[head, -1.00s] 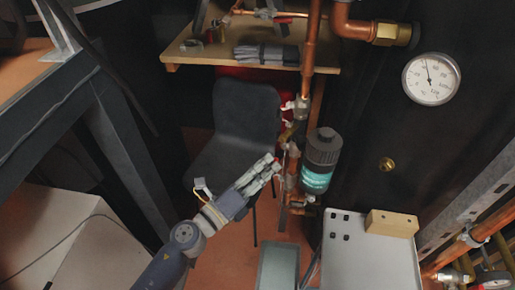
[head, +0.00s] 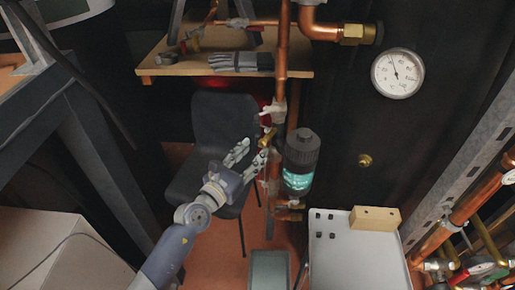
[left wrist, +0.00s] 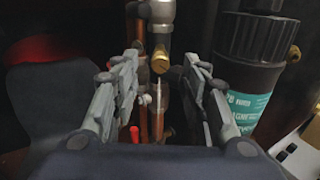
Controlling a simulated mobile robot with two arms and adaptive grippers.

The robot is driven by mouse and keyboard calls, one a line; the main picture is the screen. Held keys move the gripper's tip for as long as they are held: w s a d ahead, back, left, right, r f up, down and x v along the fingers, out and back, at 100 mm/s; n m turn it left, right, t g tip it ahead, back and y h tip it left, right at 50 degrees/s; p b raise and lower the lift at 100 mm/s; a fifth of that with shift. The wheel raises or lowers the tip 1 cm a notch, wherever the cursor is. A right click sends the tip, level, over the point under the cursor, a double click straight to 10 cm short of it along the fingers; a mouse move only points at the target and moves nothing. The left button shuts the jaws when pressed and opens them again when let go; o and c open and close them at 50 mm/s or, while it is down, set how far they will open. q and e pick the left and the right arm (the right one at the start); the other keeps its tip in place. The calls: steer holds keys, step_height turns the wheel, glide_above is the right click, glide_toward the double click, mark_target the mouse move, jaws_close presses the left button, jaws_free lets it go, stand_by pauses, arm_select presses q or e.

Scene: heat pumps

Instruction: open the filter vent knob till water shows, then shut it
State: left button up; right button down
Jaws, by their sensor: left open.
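The filter (head: 299,166) is a dark upright canister with a teal label and a ridged cap, beside vertical copper pipes. It also shows at the right of the left wrist view (left wrist: 250,85). A brass fitting (head: 266,137) sticks out from the pipework left of the filter; in the left wrist view it (left wrist: 160,60) appears between the fingertips, beyond them. I cannot tell which part is the vent knob. My left gripper (head: 251,156) is open and empty, just left of the pipes, its fingers pointing toward the brass fitting. No water shows. My right gripper is out of view.
A dark chair (head: 215,150) stands behind my left gripper. A wooden shelf (head: 160,68) holds gloves (head: 241,61) at the back. A round gauge (head: 397,73) is on the dark wall. A pale panel (head: 350,255) with a wooden block (head: 376,219) lies front right.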

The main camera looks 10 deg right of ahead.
mark_target(260, 143)
arm_select(q)
steer(key=shift+b+x, duration=0.3)
steer(key=shift+x, duration=1.45)
jaws_close()
steer(key=shift+n, duration=0.4)
steer(key=n+p, duration=0.2)
steer(key=n, duration=0.1)
steer(key=shift+r+n, duration=0.1)
steer(key=shift+n, duration=0.3)
steer(key=n+p, duration=0.2)
steer(key=n, duration=0.4)
steer(key=shift+w+a, duration=0.1)
